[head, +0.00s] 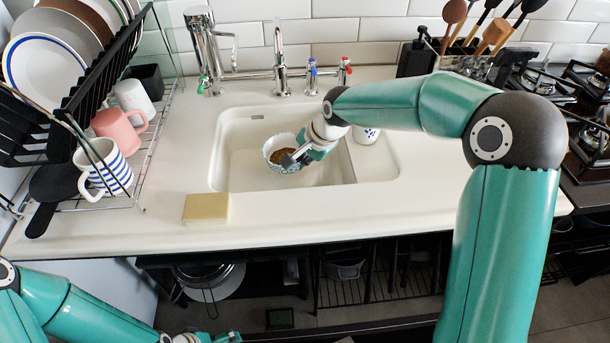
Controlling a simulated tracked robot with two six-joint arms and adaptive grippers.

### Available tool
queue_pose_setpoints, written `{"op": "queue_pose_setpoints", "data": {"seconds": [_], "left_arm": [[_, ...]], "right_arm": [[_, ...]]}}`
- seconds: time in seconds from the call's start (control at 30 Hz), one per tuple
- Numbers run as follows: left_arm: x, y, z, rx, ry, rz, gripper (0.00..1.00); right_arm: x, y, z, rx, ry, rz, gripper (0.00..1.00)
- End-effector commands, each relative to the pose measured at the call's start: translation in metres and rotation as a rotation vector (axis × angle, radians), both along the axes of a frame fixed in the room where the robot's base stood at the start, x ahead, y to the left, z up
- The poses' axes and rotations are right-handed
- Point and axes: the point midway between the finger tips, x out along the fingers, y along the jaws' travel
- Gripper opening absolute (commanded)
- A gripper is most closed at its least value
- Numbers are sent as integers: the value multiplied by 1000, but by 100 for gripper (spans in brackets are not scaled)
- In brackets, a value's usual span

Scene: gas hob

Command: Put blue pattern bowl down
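The blue pattern bowl (272,150) is at the sink basin (235,175), with something brown inside it. My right gripper (292,158) reaches in from the right and is at the bowl's right rim. A dark finger lies over the rim and the gripper appears shut on it. The bowl looks about upright. I cannot tell whether its base touches the sink floor. My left gripper (222,338) is low at the bottom edge of the view, mostly cut off, away from the bowl.
A yellow sponge (206,208) lies on the front counter. A dish rack with plates, a pink mug (115,128) and a striped mug (108,168) stands left. Taps (280,60) rise behind the sink.

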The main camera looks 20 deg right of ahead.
Motion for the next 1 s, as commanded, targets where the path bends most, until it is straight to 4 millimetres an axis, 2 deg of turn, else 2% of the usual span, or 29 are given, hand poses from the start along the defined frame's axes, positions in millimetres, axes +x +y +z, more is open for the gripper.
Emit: {"op": "queue_pose_setpoints", "data": {"seconds": [0.2, 0.3, 0.77, 0.97, 1.0], "left_arm": [[0, 0, -8, 0, 0, 0, 100], [0, 0, -10, 0, 0, 0, 100], [0, 0, -15, 0, 0, 0, 100], [0, 0, -14, 0, 0, 0, 100], [0, 0, -14, 0, 0, 0, 100]], "right_arm": [[0, 0, -39, -1, 4, 0, 0], [0, 0, -48, 0, 1, -1, 0], [0, -1, -56, 0, 0, -2, 0], [-1, -1, -55, 0, 2, -2, 31], [-1, -1, -55, 0, 2, -2, 31]]}}
